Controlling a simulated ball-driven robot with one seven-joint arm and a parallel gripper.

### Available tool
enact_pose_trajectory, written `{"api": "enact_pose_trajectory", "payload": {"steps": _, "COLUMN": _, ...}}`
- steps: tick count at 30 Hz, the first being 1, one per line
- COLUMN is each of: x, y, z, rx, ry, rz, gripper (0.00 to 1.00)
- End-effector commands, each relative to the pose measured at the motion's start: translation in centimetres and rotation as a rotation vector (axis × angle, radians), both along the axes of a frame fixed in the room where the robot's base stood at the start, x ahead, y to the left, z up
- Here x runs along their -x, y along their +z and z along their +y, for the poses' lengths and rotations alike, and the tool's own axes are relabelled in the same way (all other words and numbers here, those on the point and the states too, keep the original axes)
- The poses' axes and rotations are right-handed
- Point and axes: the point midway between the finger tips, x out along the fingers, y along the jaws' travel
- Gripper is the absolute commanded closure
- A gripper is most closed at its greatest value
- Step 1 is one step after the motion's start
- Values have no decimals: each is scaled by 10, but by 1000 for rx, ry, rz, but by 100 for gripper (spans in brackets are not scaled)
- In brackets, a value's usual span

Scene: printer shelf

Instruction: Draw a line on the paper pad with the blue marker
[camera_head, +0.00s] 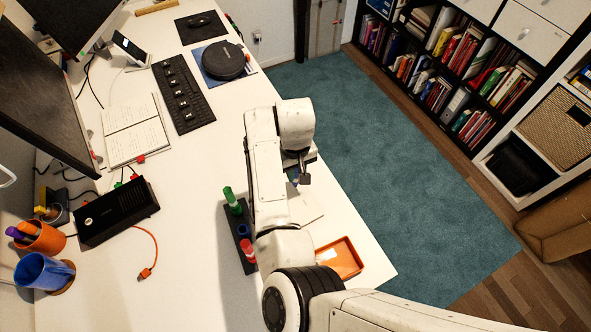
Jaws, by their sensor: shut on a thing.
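My gripper (303,179) is at the end of my white arm, above the far part of the paper pad near the table's right edge. It is shut on the blue marker, which is mostly hidden by the gripper and arm. The tip is not clear, so I cannot tell whether it touches the paper. The white paper pad (306,207) lies partly under my arm. I cannot make out a line on its visible part.
A dark marker rack (239,221) left of my arm holds a green marker (230,197) and a red marker (247,248); a blue spot shows between them. An orange tray (343,257) sits at the front right edge. A black box (117,211), notebook (134,131) and keyboard (182,95) stand left.

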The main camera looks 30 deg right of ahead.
Motion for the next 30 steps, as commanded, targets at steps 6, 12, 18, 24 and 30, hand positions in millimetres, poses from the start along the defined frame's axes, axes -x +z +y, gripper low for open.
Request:
{"api": "enact_pose_trajectory", "payload": {"steps": 6, "x": 0, "y": -1, "z": 0, "rx": 0, "ry": 0, "rz": 0, "gripper": 100}}
{"api": "enact_pose_trajectory", "payload": {"steps": 12, "x": 0, "y": -2, "z": 0, "rx": 0, "ry": 0, "rz": 0, "gripper": 100}}
{"api": "enact_pose_trajectory", "payload": {"steps": 18, "x": 0, "y": -4, "z": 0, "rx": 1, "ry": 0, "rz": 0, "gripper": 100}}
{"api": "enact_pose_trajectory", "payload": {"steps": 24, "x": 0, "y": -6, "z": 0, "rx": 1, "ry": 0, "rz": 0, "gripper": 100}}
{"api": "enact_pose_trajectory", "payload": {"steps": 30, "x": 0, "y": -8, "z": 0, "rx": 1, "ry": 0, "rz": 0, "gripper": 100}}
